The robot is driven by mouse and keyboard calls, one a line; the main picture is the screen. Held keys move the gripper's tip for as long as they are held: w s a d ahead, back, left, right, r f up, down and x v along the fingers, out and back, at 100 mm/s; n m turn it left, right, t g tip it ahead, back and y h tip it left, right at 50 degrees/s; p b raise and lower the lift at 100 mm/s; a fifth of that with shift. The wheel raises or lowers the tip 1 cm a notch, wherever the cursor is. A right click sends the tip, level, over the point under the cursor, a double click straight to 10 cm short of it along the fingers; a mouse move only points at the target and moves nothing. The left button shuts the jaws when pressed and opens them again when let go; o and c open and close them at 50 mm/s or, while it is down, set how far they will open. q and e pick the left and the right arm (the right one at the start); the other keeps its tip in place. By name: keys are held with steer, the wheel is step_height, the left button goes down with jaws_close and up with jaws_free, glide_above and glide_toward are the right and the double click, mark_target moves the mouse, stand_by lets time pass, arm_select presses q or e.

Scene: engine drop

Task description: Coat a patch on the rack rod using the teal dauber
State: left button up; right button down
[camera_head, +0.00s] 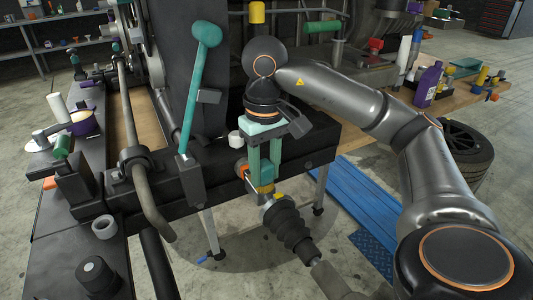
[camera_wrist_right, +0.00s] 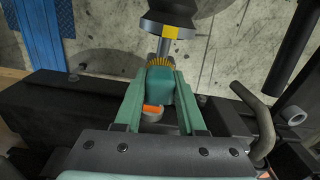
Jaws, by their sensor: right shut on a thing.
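My right gripper (camera_head: 264,172) points down with teal fingers beside the end of the dark rack housing. In the right wrist view the gripper (camera_wrist_right: 160,92) is shut on the teal dauber (camera_wrist_right: 160,84), whose yellow bristles (camera_wrist_right: 160,62) point away from the palm. The rack rod (camera_wrist_right: 163,46) is a short grey shaft running from the bristle end to a grey collar with a yellow mark (camera_wrist_right: 172,32). The bristles overlap the rod's near end; I cannot tell whether they touch. In the head view the fingers hide most of the rod and dauber. My left gripper is not in view.
A black ribbed boot (camera_head: 289,228) lies just beyond the rod. A white round piece (camera_head: 236,138) sits on the housing.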

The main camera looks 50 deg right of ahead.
steer(key=shift+w+d+p, duration=0.15)
steer(key=shift+w+d, duration=0.05)
steer(key=shift+w, duration=0.5)
steer(key=shift+w+d+p, duration=0.15)
steer(key=shift+w+d, duration=0.05)
steer(key=shift+w, duration=0.45)
steer(key=shift+w+d+p, duration=0.15)
steer(key=shift+w+d, duration=0.05)
steer(key=shift+w, duration=0.5)
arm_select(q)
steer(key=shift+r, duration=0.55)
arm_select(e)
steer(key=shift+f, duration=0.1)
step_height(320, 180, up, 2)
steer(key=shift+r+p, duration=0.1)
steer(key=shift+p, duration=0.9)
step_height(320, 180, up, 3)
steer(key=shift+f+p, duration=0.2)
steer(key=shift+p, duration=1.05)
arm_select(q)
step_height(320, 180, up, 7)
steer(key=p, duration=0.2)
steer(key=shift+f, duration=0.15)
arm_select(e)
step_height(320, 180, up, 2)
steer(key=shift+r, duration=0.15)
